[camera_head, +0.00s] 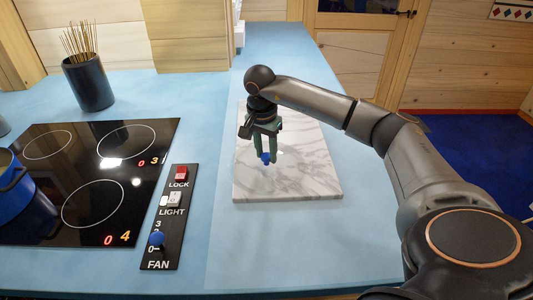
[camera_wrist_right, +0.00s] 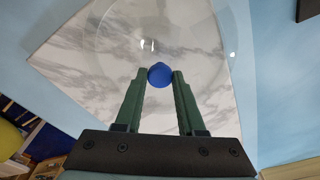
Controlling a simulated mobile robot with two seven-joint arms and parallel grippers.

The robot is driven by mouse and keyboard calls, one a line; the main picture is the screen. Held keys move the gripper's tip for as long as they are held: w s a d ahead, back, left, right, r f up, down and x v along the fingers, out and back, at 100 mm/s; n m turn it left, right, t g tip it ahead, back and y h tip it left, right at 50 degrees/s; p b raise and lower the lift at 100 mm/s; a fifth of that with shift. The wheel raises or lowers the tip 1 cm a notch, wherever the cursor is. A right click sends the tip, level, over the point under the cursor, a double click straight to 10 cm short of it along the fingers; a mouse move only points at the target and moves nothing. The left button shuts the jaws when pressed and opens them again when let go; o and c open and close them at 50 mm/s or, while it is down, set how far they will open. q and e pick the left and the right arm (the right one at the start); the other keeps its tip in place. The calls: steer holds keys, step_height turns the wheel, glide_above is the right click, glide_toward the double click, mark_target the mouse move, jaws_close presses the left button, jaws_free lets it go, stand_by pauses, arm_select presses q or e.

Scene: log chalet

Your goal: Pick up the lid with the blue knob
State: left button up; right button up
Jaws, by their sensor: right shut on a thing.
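The lid is clear glass with a blue knob (camera_head: 266,158). In the right wrist view the blue knob (camera_wrist_right: 160,75) sits between the two green fingertips, and the round glass (camera_wrist_right: 112,42) of the lid spreads around it. My right gripper (camera_head: 266,154) points down over the marble board and is shut on the knob. It also shows in the right wrist view (camera_wrist_right: 159,76). The glass is hard to make out in the head view, and I cannot tell whether the lid touches the board. My left gripper is not in view.
The white marble board (camera_head: 300,180) lies on the blue counter (camera_head: 225,255). To the left are a black cooktop (camera_head: 140,190) with a blue pot (camera_head: 12,190), a switch panel (camera_head: 163,250) and a dark cup of sticks (camera_head: 90,85). The counter front is clear.

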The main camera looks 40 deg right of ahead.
jaws_close()
steer(key=shift+r, duration=0.15)
stand_by(0.4)
